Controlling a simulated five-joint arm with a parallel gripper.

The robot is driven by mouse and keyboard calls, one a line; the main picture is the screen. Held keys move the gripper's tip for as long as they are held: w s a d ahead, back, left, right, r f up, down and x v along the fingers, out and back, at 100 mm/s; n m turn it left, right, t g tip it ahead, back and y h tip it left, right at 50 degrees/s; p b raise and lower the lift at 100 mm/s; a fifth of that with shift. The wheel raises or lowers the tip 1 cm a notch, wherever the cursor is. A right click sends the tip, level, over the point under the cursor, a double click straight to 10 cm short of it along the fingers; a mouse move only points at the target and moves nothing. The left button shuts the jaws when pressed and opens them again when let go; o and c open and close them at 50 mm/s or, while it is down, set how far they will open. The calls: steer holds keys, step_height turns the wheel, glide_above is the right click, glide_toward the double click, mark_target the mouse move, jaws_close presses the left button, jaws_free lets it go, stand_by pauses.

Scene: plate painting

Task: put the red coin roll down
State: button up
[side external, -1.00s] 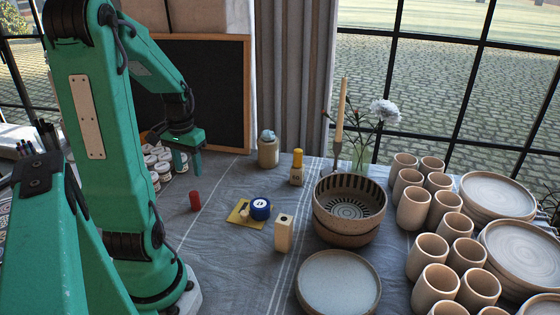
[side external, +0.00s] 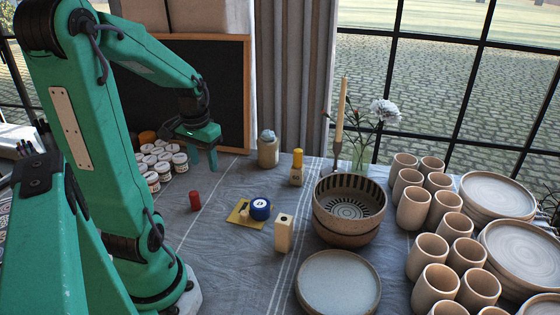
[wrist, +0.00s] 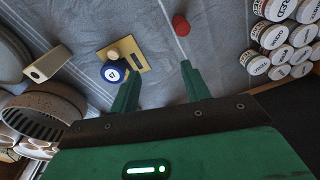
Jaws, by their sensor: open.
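The red coin roll (side external: 195,201) stands upright on the grey cloth, left of the yellow card, in the side view. It also shows near the top of the wrist view (wrist: 181,25), beyond my fingertips. My gripper (side external: 203,160) is open and empty above the cloth, behind the red roll and apart from it. Its two green fingers (wrist: 158,84) show spread in the wrist view with only cloth between them.
A yellow card (side external: 238,213) with a blue roll (side external: 260,209) on it lies right of the red roll. White paint jars (side external: 161,162) crowd the left. Bare cloth surrounds the roll.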

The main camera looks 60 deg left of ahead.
steer(key=w+d+r+m+t, duration=0.1)
steer(key=d+r+m+t, duration=0.1)
steer(key=d, duration=0.9)
steer(key=w+d+r+m+t, duration=0.1)
steer(key=d+r+m+t, duration=0.2)
steer(key=d+r, duration=0.4)
steer(key=d+m, duration=0.1)
steer(key=d, duration=0.3)
steer(key=shift+h, duration=0.4)
